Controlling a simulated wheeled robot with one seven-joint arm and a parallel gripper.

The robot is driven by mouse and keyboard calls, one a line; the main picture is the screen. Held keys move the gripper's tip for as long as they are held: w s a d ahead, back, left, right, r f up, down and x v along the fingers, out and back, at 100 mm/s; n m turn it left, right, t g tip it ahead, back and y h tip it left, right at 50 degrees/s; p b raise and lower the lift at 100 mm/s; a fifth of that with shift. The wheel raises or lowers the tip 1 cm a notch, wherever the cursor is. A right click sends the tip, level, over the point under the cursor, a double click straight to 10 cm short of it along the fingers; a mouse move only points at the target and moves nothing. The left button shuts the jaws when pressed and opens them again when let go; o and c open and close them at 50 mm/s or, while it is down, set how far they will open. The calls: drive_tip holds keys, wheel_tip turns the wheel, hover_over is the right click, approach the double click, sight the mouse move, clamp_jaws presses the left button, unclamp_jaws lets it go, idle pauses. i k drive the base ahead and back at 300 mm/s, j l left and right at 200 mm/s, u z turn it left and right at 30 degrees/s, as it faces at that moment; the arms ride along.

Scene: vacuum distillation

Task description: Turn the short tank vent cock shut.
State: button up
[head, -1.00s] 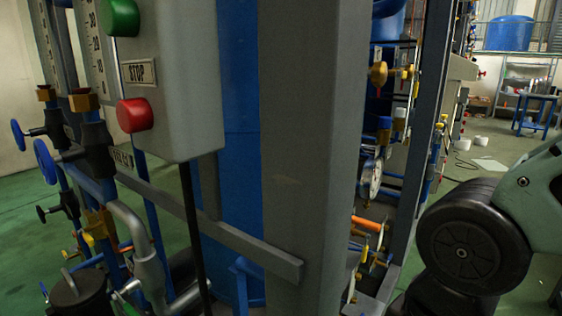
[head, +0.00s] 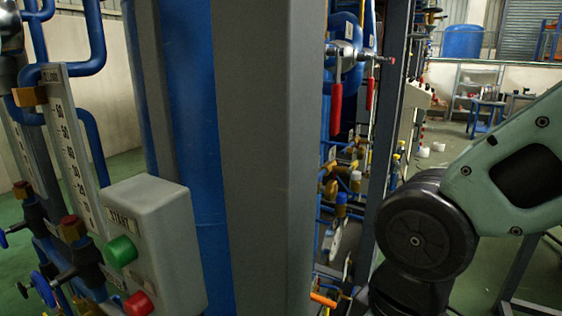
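I cannot pick out the short tank vent cock for certain in the head view. Two red-handled valves (head: 337,107) hang with their levers down at the upper middle, just right of the grey column. Smaller brass fittings (head: 330,188) with blue and yellow parts sit lower on the same pipework, partly hidden by the column. My gripper is out of the picture. Only a green-grey and black part of my arm (head: 418,238) shows at the right, apart from the pipework.
A wide grey column (head: 262,160) blocks the middle. A grey switch box (head: 160,215) with green and red buttons stands left of it, beside scale gauges (head: 75,130) and blue pipes. Open floor, a blue drum (head: 462,42) and stools lie at the back right.

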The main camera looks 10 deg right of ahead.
sight(355, 164)
drive_tip(key=i+z, duration=0.2)
drive_tip(key=z, duration=0.9)
drive_tip(key=i+u, duration=0.15)
